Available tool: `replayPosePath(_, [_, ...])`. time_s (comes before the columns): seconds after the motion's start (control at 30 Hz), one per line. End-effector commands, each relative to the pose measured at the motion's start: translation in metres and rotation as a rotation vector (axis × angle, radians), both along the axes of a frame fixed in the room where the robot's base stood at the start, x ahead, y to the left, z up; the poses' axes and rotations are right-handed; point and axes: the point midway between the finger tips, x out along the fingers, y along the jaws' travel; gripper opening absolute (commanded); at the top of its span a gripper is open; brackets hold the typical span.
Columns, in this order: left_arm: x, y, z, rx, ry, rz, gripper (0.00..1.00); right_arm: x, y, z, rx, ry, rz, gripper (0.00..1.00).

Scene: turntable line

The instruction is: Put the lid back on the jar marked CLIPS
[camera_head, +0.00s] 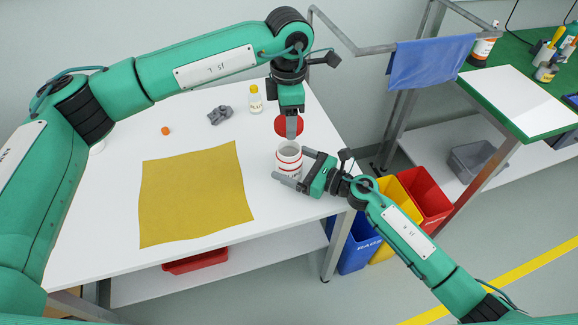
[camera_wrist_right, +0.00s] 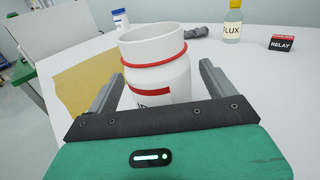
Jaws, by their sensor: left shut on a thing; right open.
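A white open-topped jar (camera_head: 289,160) with red bands stands upright near the right edge of the white table. It also shows in the right wrist view (camera_wrist_right: 158,75), where its lettering is mostly hidden behind my gripper. A round red lid (camera_head: 280,127) is held by my left gripper (camera_head: 291,133), which points down just above and behind the jar in the head view. The lid appears apart from the jar. My right gripper (camera_head: 290,166) is open, with one finger on each side of the jar; gaps show beside it in the wrist view.
A yellow mat (camera_head: 195,195) lies left of the jar. A yellow-capped FLUX bottle (camera_wrist_right: 232,25), a RELAY box (camera_wrist_right: 281,44) and a grey lump (camera_head: 219,115) are on the table. Blue (camera_head: 355,250), yellow and red bins stand on the floor beyond the table's right edge.

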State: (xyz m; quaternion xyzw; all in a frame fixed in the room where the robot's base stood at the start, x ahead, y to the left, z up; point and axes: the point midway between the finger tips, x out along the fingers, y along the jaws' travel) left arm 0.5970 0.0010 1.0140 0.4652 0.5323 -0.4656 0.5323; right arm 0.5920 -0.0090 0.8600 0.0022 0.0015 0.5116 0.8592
Motion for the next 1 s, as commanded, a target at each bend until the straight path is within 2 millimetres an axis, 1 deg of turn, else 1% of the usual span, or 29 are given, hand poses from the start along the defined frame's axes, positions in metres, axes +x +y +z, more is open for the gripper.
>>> replayPosePath(0.1, [0.000, 0.000, 0.000, 0.000, 0.000, 0.000, 0.38, 0.002, 0.003, 0.000, 0.000, -0.001, -0.001, 0.87])
replayPosePath(0.33, [0.000, 0.000, 0.000, 0.000, 0.000, 0.000, 0.38, 0.002, 0.003, 0.000, 0.000, -0.001, 0.000, 0.87])
replayPosePath(0.37, [0.000, 0.000, 0.000, 0.000, 0.000, 0.000, 0.38, 0.002, 0.003, 0.000, 0.000, -0.001, 0.000, 0.85])
replayPosePath(0.4, [0.000, 0.000, 0.000, 0.000, 0.000, 0.000, 0.38, 0.002, 0.003, 0.000, 0.000, -0.001, 0.000, 0.77])
replayPosePath(0.47, [0.000, 0.000, 0.000, 0.000, 0.000, 0.000, 0.38, 0.002, 0.003, 0.000, 0.000, -0.001, 0.000, 0.65])
replayPosePath(0.6, [0.000, 0.000, 0.000, 0.000, 0.000, 0.000, 0.38, 0.002, 0.003, 0.000, 0.000, -0.001, 0.000, 0.38])
replayPosePath(0.7, [0.000, 0.000, 0.000, 0.000, 0.000, 0.000, 0.38, 0.002, 0.003, 0.000, 0.000, -0.001, 0.000, 0.20])
replayPosePath(0.77, [0.000, 0.000, -0.001, 0.000, 0.000, 0.000, 0.38, 0.002, 0.003, 0.000, 0.000, -0.001, 0.000, 0.20])
replayPosePath(0.87, [0.000, 0.000, -0.007, 0.001, 0.002, 0.000, 0.38, 0.002, 0.003, 0.000, 0.000, -0.001, 0.000, 0.20])
replayPosePath(1.0, [0.000, 0.000, -0.027, 0.002, 0.002, 0.000, 0.38, 0.002, 0.003, 0.000, 0.000, 0.000, 0.000, 0.20])
